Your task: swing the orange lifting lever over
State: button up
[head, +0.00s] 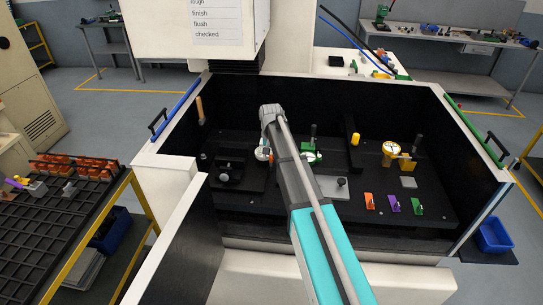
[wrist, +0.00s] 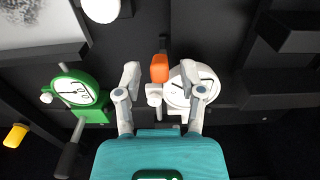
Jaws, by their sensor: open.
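The orange lifting lever (wrist: 159,68) shows in the wrist view as a small orange block beside a white round dial gauge (wrist: 196,86). My gripper (wrist: 160,77) is open, with one finger on each side of the lever. The right finger overlaps the dial in the picture. Whether either finger touches the lever I cannot tell.
A green dial gauge (wrist: 77,91) stands to the left in the wrist view. Dark walls (head: 465,150) enclose the work area.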

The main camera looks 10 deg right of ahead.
jog(key=shift+f+b, duration=0.3)
jog(key=shift+f, duration=0.05)
grip_shut()
dwell(0.3)
